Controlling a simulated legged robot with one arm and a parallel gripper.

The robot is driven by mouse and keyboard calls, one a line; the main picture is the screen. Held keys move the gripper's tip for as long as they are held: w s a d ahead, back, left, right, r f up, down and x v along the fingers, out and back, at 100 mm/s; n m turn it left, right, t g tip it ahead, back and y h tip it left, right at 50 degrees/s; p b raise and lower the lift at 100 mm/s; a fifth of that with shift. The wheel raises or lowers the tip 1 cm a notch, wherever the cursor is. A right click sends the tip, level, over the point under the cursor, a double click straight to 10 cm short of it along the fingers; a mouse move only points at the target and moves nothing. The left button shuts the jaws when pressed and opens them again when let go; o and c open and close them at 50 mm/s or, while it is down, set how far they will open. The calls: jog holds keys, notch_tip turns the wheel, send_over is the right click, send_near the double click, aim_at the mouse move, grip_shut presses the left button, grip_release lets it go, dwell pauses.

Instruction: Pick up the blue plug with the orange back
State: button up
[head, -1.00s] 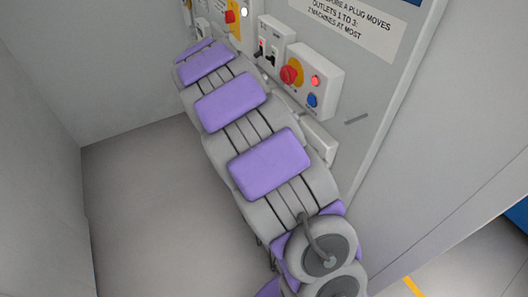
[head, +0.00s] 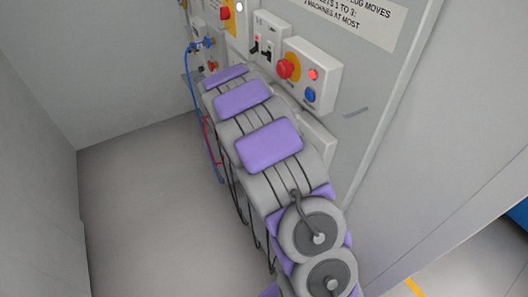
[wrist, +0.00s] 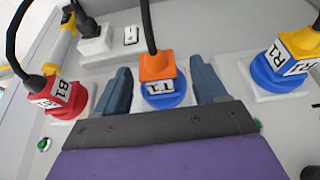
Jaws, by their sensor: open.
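In the wrist view, the blue plug with the orange back (wrist: 163,68) sits at an outlet on the grey panel, with a black cable leaving its orange back. A white label is on its front. My gripper (wrist: 160,78) is open, with one dark finger on each side of this plug. Small gaps appear between fingers and plug; I cannot tell if either touches. A red plug (wrist: 60,97) is at the left, and a blue plug with a yellow back (wrist: 283,66) is at the right. In the head view my arm hides the gripper and the orange-backed plug.
In the head view, the wall panel carries a red knob (head: 284,67), a blue button (head: 309,95) and black switches (head: 266,50). Blue and red lines (head: 208,120) hang beside my arm. The floor (head: 150,210) at left is clear.

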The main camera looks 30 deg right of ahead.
jog(key=shift+x, duration=0.8)
jog(key=shift+r, duration=0.1)
jog(key=c, duration=1.1)
jog(key=shift+w+a+r, duration=0.1)
jog(key=shift+a+r, duration=0.2)
jog(key=shift+r, duration=0.2)
jog(key=a+r, duration=0.2)
jog(key=a, duration=0.2)
jog(key=a+r+p, duration=0.1)
jog(key=a+r, duration=0.1)
jog(key=a, duration=0.2)
jog(key=a+r+p, duration=0.1)
jog(key=a+r, duration=0.2)
jog(key=a, duration=0.2)
jog(key=shift+s, duration=0.3)
grip_shut()
jog(key=shift+a, duration=0.15)
